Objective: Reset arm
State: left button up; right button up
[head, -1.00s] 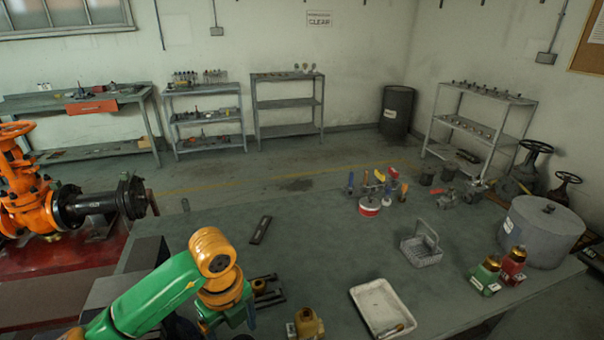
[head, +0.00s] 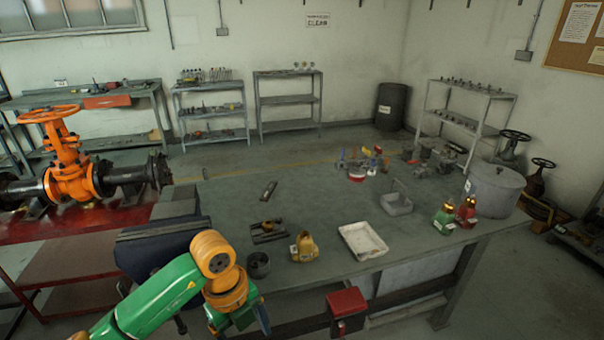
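My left arm, green with orange joints, comes in from the bottom left, in front of the workbench (head: 330,208). The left gripper (head: 240,320) is at its end near the bottom edge; its fingers are partly cut off and hidden by the wrist, so its opening does not show. I see nothing held in it. My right arm and gripper are not in view. The orange gate valve (head: 70,170) with its handwheel (head: 48,114) stands on a red stand (head: 85,222) at the left, joined to black pipe (head: 130,172).
Green (head: 444,219) and red (head: 466,213) bottles stand near a grey pot (head: 495,190). A red box (head: 346,306) is at the bench front.

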pick_arm(q)
jog(key=d+f+n+h, duration=0.1)
jog(key=d+n+h, duration=0.1)
jog(key=d+h, duration=1.15)
jog(key=w+a+f+n+t, duration=0.3)
jog(key=w+f+n+t, duration=0.35)
jog(key=n+t, duration=0.35)
jog(key=s+a+f+n+t+y, duration=0.1)
jog(key=s+a+f+n+y, duration=0.1)
jog(key=a+f+n+y, duration=0.45)
jog(key=s+a+f+n+y, duration=0.25)
jog(key=a+f, duration=0.25)
jog(key=f, duration=0.5)
jog(key=s+a+f+n+g+y, duration=0.1)
jog(key=s+a+f+g+y, duration=0.1)
jog(key=s, duration=0.8)
jog(key=s+a+f+n+g+y, duration=0.1)
jog(key=s+a+f+g+y, duration=0.1)
jog(key=s+f, duration=0.5)
jog(key=s+a+f+n+g+y, duration=0.2)
jog(key=s+a+f+g, duration=0.2)
jog(key=s, duration=0.9)
jog(key=shift+s+f+g, duration=0.25)
jog(key=shift+f+g, duration=0.15)
jog(key=shift+g, duration=0.3)
